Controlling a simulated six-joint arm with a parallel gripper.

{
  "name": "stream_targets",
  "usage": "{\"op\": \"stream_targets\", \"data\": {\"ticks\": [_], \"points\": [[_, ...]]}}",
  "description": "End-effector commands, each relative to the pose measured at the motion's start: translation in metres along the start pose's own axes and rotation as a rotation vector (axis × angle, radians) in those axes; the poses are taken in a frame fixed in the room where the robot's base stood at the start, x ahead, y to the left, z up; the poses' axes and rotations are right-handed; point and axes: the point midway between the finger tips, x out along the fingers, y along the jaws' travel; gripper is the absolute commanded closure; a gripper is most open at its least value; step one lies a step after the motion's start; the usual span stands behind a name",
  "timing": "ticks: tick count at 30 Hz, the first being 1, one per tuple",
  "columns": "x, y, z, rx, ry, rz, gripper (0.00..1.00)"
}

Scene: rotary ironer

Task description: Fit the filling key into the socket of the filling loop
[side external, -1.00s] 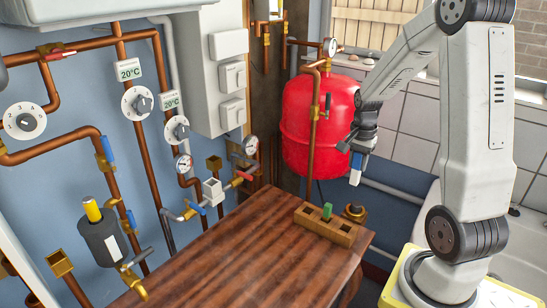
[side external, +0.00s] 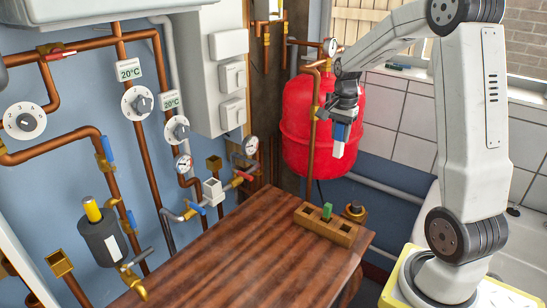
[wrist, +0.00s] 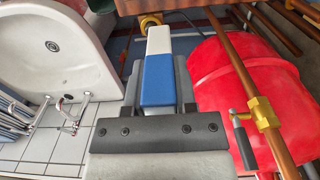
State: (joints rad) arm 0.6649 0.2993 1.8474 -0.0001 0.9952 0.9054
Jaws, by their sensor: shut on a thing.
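My gripper (side external: 344,117) is shut on a blue and white key (side external: 337,150), which hangs down with its white end lowest. It is in the air in front of the red tank, above the far right of the wooden bench. In the wrist view the key (wrist: 157,75) sits between the dark fingers, its white end pointing away. A white square block (side external: 212,190), which looks like the filling loop's socket, sits on brass pipework at the wall, left of my gripper and well apart from the key. Its opening is too small to make out.
The red tank (side external: 300,120) and a copper pipe with a valve (wrist: 262,112) are close to my gripper. The bench's middle is clear.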

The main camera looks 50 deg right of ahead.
Motion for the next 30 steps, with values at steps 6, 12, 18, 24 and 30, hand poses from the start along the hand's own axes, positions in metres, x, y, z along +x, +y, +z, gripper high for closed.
{"op": "stream_targets", "data": {"ticks": [6, 12, 18, 24, 30], "points": [[-0.005, -0.051, 0.003, -0.004, 0.0, -0.001, 1.0], [-0.009, -0.096, 0.013, -0.004, 0.0, 0.0, 1.0], [-0.01, -0.139, 0.028, -0.003, 0.0, 0.0, 1.0], [-0.01, -0.179, 0.05, -0.003, 0.0, 0.0, 1.0], [-0.008, -0.215, 0.076, -0.004, 0.0, -0.001, 1.0]]}}
